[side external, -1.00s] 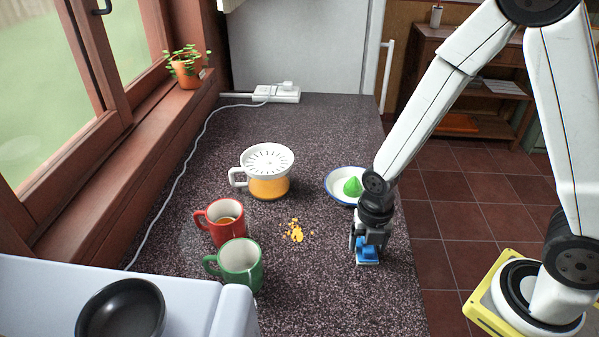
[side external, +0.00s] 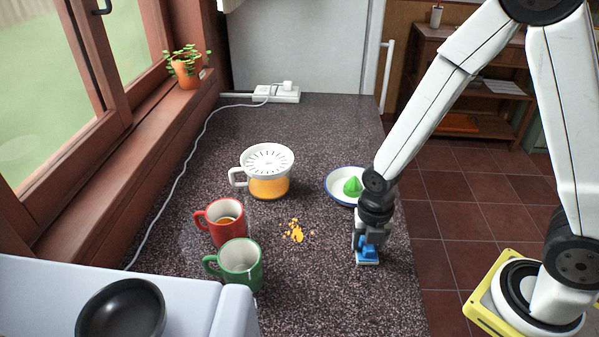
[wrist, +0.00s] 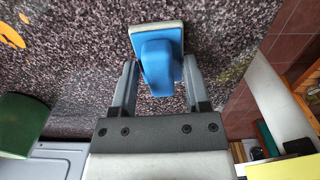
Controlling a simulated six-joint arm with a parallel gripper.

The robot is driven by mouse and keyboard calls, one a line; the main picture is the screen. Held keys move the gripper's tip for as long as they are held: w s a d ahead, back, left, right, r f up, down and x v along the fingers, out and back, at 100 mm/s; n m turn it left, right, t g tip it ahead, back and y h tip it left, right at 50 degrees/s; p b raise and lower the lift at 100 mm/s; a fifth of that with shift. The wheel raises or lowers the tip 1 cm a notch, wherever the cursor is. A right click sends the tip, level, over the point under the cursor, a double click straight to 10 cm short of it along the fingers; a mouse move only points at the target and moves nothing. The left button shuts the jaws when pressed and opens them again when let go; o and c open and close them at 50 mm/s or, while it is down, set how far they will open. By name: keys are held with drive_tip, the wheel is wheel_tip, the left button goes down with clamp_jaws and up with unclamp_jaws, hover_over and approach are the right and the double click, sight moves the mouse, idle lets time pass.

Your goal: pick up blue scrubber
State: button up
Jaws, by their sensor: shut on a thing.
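The blue scrubber (side external: 368,255) has a blue handle and a pale flat base. It is at the right side of the dark speckled countertop (side external: 310,130), near the edge. My gripper (side external: 367,240) points down over it and is shut on its handle. In the wrist view the scrubber (wrist: 158,62) lies between the two fingers of my gripper (wrist: 158,85). I cannot tell whether its base still touches the counter.
Yellow crumbs (side external: 295,231) lie left of the scrubber. A red mug (side external: 228,235), a green mug (side external: 240,268) and a yellow-and-white juicer (side external: 268,185) stand further left. A blue-rimmed bowl (side external: 333,190) with a green item is behind my gripper.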

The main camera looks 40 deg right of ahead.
sight(364, 240)
drive_tip(key=shift+r, duration=4.9)
drive_tip(key=o, duration=0.7)
drive_tip(key=c, duration=0.5)
drive_tip(key=shift+w+a, duration=0.25)
drive_tip(key=shift+w, duration=0.15)
drive_tip(key=shift+c, duration=0.3)
drive_tip(key=w+a+f, duration=0.2)
drive_tip(key=w+a, duration=0.7)
drive_tip(key=a, duration=0.1)
drive_tip(key=shift+w+a, duration=0.2)
drive_tip(key=shift+w, duration=0.15)
